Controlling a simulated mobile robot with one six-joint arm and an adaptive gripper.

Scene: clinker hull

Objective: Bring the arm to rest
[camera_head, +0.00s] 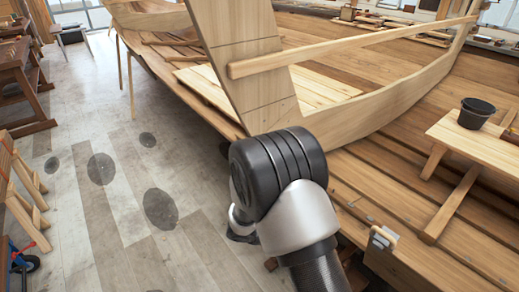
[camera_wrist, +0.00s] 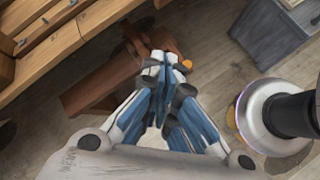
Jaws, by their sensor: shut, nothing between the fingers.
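My gripper (camera_wrist: 160,72) shows in the wrist view, its blue-and-white fingers together at the tips with nothing between them. It points down over the floor and a brown wooden piece beside the hull planking. In the head view my arm (camera_head: 285,190) is folded close in front of the camera, at the hull's near edge. The gripper itself is hidden in that view.
The wooden hull (camera_head: 400,200) fills the middle and right of the head view. A dark bucket (camera_head: 476,113) stands on a plank bench (camera_head: 470,142) there. A workbench (camera_head: 20,85) and trestles (camera_head: 18,190) stand at left. Grey floor (camera_head: 110,210) between them is open.

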